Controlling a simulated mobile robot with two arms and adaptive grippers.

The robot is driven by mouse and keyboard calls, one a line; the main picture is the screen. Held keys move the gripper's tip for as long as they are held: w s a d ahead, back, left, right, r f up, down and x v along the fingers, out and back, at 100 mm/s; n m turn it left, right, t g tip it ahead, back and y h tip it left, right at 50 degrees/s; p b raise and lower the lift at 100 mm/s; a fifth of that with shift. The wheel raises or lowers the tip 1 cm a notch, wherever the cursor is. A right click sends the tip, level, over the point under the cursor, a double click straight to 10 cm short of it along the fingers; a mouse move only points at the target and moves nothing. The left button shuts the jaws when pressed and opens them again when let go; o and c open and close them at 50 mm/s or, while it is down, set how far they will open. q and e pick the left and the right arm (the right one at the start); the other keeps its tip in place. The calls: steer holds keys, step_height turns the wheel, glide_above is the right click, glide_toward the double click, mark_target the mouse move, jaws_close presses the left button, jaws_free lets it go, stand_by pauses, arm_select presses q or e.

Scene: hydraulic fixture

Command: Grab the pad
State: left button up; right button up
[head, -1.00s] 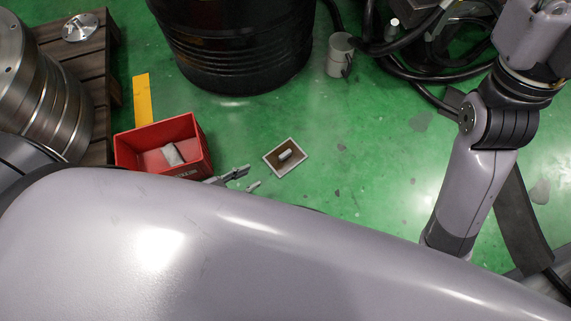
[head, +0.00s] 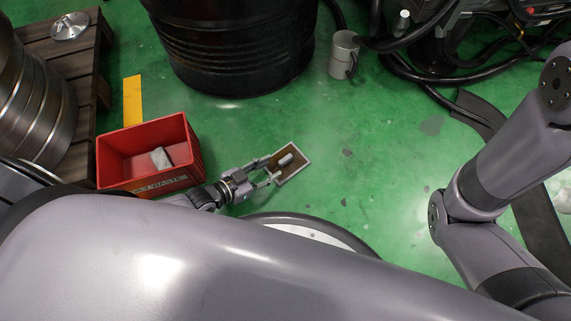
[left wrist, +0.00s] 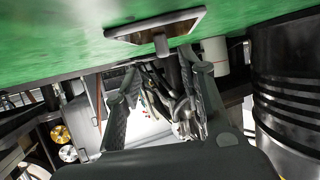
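The pad (head: 299,169) is a brown rectangular plate with a pale rim and a light upright handle on top. It lies on the green floor in the middle of the head view. It also shows at the top of the left wrist view (left wrist: 185,22), with its handle pointing down in the picture. My left gripper (head: 265,171) is at the pad's left side, its two fingers spread. In the left wrist view its fingertips (left wrist: 160,58) are either side of the handle's line, with no visible contact. My right gripper is out of view; only my right arm shows.
A red waste bin (head: 170,184) with a pale cloth (head: 160,158) inside stands left of my left gripper. A black drum (head: 235,50) and a grey canister (head: 344,54) stand behind the pad. Hoses lie at the upper right. The floor right of the pad is clear.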

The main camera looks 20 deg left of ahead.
mark_target(285, 159)
arm_select(q)
steer(key=b+x, duration=0.4)
steer(key=shift+w, duration=0.4)
steer(key=shift+w+d, duration=0.25)
steer(key=shift+w, duration=0.1)
steer(key=shift+c, duration=0.4)
jaws_close()
